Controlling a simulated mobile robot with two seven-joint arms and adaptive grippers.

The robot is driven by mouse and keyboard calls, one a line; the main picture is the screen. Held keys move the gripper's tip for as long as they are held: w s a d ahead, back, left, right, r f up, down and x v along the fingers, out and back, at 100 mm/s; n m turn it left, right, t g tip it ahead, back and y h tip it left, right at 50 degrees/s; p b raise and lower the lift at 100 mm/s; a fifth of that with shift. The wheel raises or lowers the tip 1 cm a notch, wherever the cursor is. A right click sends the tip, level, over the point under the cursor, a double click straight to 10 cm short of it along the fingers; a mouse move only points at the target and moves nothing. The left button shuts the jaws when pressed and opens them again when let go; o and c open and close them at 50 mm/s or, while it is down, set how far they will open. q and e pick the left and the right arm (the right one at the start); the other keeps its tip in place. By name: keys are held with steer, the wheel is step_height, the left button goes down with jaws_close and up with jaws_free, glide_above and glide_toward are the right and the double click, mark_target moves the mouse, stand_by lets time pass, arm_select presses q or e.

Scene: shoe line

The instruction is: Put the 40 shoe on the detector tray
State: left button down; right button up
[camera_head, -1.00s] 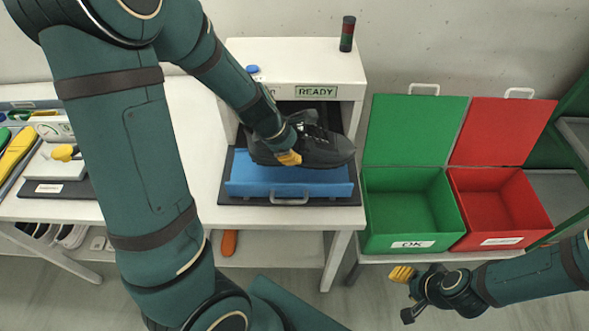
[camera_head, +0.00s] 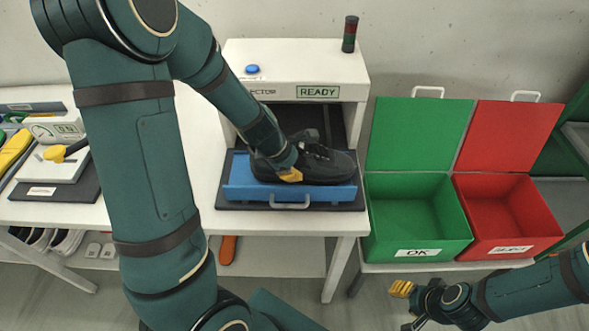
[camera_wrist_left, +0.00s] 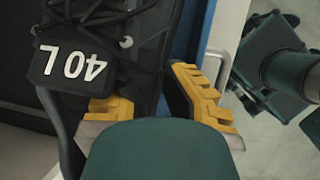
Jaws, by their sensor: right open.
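The 40 shoe (camera_head: 325,165), black with laces, is at the blue detector tray (camera_head: 238,191), toe to the right. Whether its sole fully rests there is hidden. In the left wrist view its tag (camera_wrist_left: 70,68) reads "40 L", upside down. My left gripper (camera_head: 287,172) is at the heel end. In the left wrist view its yellow fingers (camera_wrist_left: 155,100) straddle the shoe's side, and it appears shut on the shoe. The contact is partly hidden. My right gripper (camera_head: 405,307) is open and empty, low in front of the green box.
The white detector (camera_head: 290,60) behind the tray shows READY (camera_head: 318,92). An open green OK box (camera_head: 415,222) and an open red box (camera_head: 505,215) stand to the right. A yellow-handled device (camera_head: 60,155) is at the left. The white table beside the tray is bare.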

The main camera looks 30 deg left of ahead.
arm_select(q)
steer(key=shift+f+b, duration=0.35)
steer(key=shift+f, duration=0.1)
steer(key=c, duration=1.1)
jaws_free()
steer(key=shift+c, duration=0.2)
steer(key=shift+s+d+f, duration=0.1)
steer(key=shift+f, duration=0.05)
steer(key=shift+r+p, duration=0.6)
steer(key=p+v, duration=0.6)
steer(key=v, duration=0.6)
steer(key=shift+p, duration=0.4)
